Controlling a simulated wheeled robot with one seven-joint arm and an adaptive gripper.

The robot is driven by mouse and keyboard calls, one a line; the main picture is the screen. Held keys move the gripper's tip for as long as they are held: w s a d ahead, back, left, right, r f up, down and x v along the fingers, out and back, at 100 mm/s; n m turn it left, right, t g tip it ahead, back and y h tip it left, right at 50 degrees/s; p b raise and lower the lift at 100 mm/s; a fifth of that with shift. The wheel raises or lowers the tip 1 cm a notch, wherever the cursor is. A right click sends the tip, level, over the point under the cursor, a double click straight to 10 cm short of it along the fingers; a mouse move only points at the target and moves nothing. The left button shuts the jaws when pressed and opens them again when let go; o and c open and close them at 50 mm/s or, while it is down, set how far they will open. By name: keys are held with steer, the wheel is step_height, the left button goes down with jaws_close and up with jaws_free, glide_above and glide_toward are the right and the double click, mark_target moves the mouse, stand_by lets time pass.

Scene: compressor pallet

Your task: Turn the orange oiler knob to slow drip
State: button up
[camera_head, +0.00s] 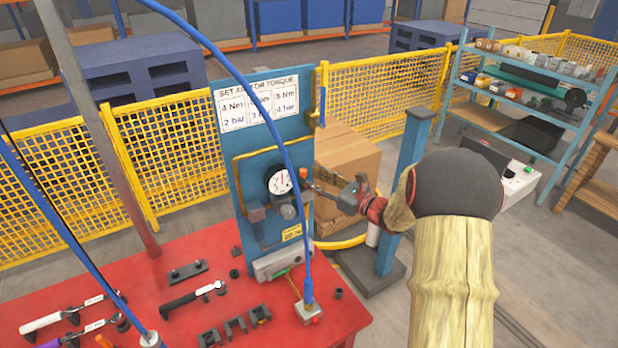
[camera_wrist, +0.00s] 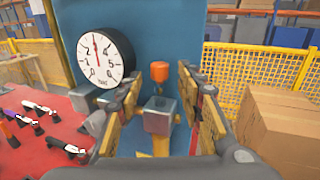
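The orange oiler knob (camera_wrist: 159,71) is a small upright cap on the blue panel (camera_wrist: 178,35), just right of centre in the wrist view. My gripper (camera_wrist: 160,84) is open, with one finger left of the knob and one right of it in the picture. I see no contact with the knob. A grey block (camera_wrist: 160,116) shows below the knob between the fingers. In the head view my gripper (camera_head: 310,186) is in front of the panel, just right of the gauge. A small orange-red spot there may be the knob.
The round pressure gauge (camera_wrist: 103,56) is close to my left finger, its needle near 3. A blue hose (camera_head: 272,110) hangs before the panel. The red table (camera_head: 140,262) holds tools. A cardboard box (camera_head: 347,158) and yellow mesh fence (camera_head: 385,90) stand behind.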

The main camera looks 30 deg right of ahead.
steer(key=shift+x, duration=0.9)
steer(key=shift+c, duration=1.3)
jaws_close()
